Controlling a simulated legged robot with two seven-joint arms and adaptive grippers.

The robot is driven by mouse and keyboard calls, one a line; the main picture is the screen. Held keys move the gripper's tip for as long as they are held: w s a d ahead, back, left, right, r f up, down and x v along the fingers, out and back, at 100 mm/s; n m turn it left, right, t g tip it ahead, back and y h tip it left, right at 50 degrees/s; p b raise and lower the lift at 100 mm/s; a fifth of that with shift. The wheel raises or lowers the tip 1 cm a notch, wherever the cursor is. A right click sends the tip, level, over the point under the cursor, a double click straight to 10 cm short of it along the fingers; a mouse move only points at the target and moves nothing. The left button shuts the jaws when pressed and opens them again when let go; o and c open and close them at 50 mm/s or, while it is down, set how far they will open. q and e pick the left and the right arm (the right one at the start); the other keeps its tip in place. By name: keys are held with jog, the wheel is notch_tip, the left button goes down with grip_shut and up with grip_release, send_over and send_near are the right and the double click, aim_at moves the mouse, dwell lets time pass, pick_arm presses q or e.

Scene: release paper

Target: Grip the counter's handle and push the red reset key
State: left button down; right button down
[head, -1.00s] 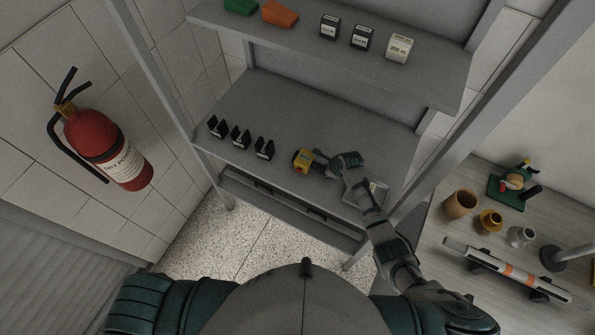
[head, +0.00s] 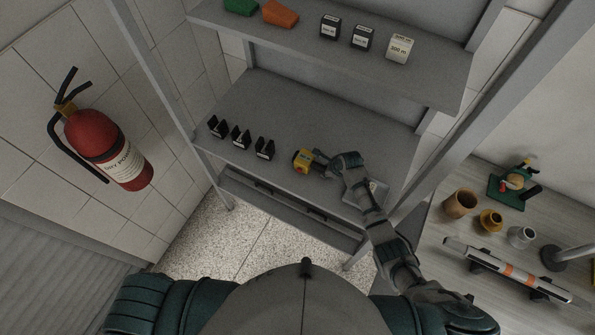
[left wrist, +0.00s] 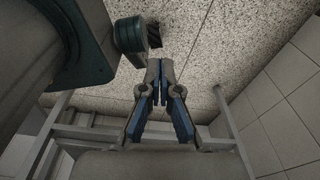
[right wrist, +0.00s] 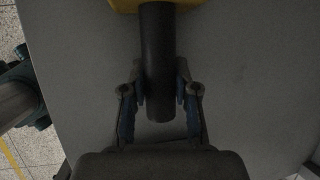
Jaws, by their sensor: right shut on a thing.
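The yellow counter (head: 303,160) sits at the front of the middle shelf in the head view, with a reddish spot on its front side that is too small to make out clearly. Its yellow body (right wrist: 155,4) shows at the top of the right wrist view. Its black handle (right wrist: 157,60) points back between the fingers of my right gripper (right wrist: 159,95), which is shut on it. In the head view my right gripper (head: 322,163) is just right of the counter. My left gripper (left wrist: 160,65) has its fingers together, with nothing between them, above the speckled floor.
Several black holders (head: 241,138) stand left of the counter on the shelf (head: 290,110). A flat grey item (head: 378,192) lies under my right forearm. Boxes (head: 362,37) stand on the upper shelf. A fire extinguisher (head: 105,150) hangs at left; a cluttered table (head: 450,245) is at right.

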aim_at(299, 170)
dwell(0.7)
pick_arm(q)
jog(key=w+d+r+n+t, duration=0.1)
jog(key=w+d+r, duration=0.25)
jog(key=w, duration=0.45)
jog(key=w+d+r+t, duration=0.25)
jog(key=w+r, duration=0.25)
jog(key=w, duration=0.4)
jog(key=w+d+r+n+t, duration=0.1)
jog(key=w+d+r, duration=0.3)
jog(key=w, duration=0.4)
jog(key=w+d+r+n+t, duration=0.1)
jog(key=w+d+r+t, duration=0.1)
jog(key=w+r, duration=0.5)
jog(key=w+d+r+n+t, duration=0.2)
jog(key=w+r, duration=0.5)
jog(key=r, duration=0.8)
jog(key=shift+w+d+r+h, duration=0.2)
jog(key=shift+d+h, duration=0.1)
jog(key=shift+d, duration=0.15)
jog(key=shift+f, duration=0.1)
jog(key=shift+w+d, duration=0.55)
jog(key=shift+w, duration=0.8)
jog(key=shift+w+d, duration=0.55)
jog(key=shift+w, duration=0.85)
jog(key=shift+w+d, duration=0.55)
jog(key=shift+w, duration=0.8)
